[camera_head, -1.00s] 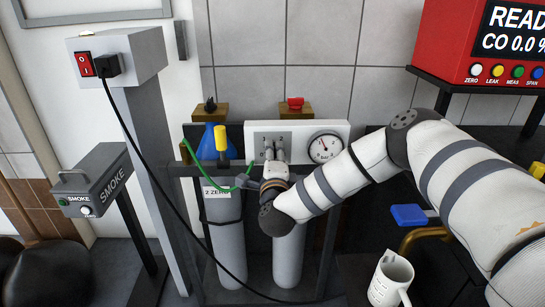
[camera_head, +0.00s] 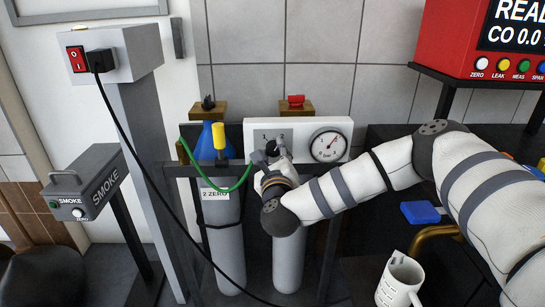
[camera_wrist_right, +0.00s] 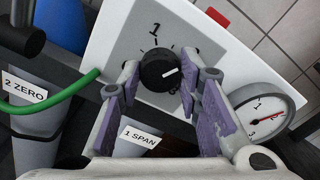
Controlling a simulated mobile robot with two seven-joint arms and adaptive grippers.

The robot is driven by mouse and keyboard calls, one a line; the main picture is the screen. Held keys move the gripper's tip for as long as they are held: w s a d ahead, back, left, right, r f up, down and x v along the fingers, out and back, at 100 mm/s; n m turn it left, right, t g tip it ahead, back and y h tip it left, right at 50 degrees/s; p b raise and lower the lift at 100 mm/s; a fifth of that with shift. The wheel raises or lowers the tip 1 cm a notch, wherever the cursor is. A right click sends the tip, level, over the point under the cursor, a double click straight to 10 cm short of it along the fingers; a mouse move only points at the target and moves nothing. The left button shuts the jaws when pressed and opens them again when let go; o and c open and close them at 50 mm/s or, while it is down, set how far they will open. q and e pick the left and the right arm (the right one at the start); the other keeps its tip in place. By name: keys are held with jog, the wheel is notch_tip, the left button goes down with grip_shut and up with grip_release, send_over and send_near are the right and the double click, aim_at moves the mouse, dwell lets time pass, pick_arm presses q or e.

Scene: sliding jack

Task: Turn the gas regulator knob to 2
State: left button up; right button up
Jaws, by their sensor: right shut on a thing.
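The gas regulator panel (camera_head: 258,128) is a white block on a dark stand, with the numbers 1 and 2 on a grey plate. Its black knob (camera_wrist_right: 160,72) has a white mark that points up and to the right in the right wrist view. My right gripper (camera_wrist_right: 160,85) has its two purple-padded fingers on either side of the knob, shut on it. In the head view the right gripper (camera_head: 271,155) partly covers the knob. The pressure gauge (camera_head: 328,145) sits right of the knob, its needle pointing to the upper right. My left gripper is out of view.
Two grey gas cylinders (camera_head: 224,240) stand below the panel. A green hose (camera_head: 236,186) and a yellow-topped valve (camera_head: 220,137) are close on the left. A black cable (camera_head: 160,195) hangs at left. A white mug (camera_head: 398,285) stands at lower right.

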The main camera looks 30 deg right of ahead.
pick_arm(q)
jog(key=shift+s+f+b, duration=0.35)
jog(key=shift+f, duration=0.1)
pick_arm(e)
jog(key=shift+m, duration=1)
jog(key=shift+r, duration=0.1)
jog(key=o, duration=1.1)
jog(key=shift+o, duration=0.2)
jog(key=v, duration=1.2)
jog(key=shift+s, duration=0.1)
